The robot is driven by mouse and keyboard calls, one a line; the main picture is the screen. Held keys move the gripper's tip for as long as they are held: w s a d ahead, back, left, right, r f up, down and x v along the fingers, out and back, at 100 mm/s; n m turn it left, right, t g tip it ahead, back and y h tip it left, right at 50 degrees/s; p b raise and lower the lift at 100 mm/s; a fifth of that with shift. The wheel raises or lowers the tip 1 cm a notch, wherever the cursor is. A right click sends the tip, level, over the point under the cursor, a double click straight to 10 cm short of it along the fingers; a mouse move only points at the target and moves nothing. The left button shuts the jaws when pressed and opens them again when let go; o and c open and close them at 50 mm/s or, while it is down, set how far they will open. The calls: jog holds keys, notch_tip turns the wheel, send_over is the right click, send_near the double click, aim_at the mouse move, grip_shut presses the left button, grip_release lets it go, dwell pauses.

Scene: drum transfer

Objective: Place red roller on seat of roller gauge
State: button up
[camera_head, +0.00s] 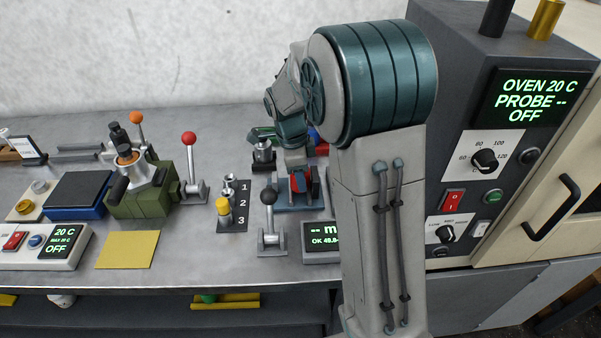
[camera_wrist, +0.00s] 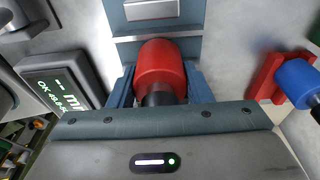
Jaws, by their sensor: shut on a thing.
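The red roller (camera_wrist: 160,65) is between the two blue fingers of my gripper (camera_wrist: 161,88) in the wrist view, with a dark shaft end toward me. It shows as a small red patch (camera_head: 299,182) below my arm in the head view. The roller gauge's blue base (camera_head: 286,196) is beneath my gripper, with its readout box (camera_head: 322,240) in front. In the wrist view a blue-grey part of the gauge (camera_wrist: 186,44) lies beyond the roller. The seat is hidden, and I cannot tell whether the roller touches it.
A blue roller (camera_wrist: 297,77) sits in a red holder (camera_wrist: 266,78) to the right in the wrist view. The oven (camera_head: 462,150) is close on the right.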

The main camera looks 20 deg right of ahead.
jog(key=shift+f, duration=0.2)
jog(key=o, duration=1.2)
jog(key=shift+o, duration=0.2)
jog(key=shift+r, duration=0.2)
jog(key=r, duration=0.3)
jog(key=a+r, duration=0.1)
jog(key=r, duration=0.7)
jog(key=shift+w+a, duration=0.2)
jog(key=shift+a, duration=0.15)
jog(key=s+d+f+n+t+y, duration=0.1)
jog(key=s+f+n+t, duration=0.2)
jog(key=s+n, duration=1.7)
jog(key=shift+s+y, duration=0.4)
jog(key=shift+s, duration=0.5)
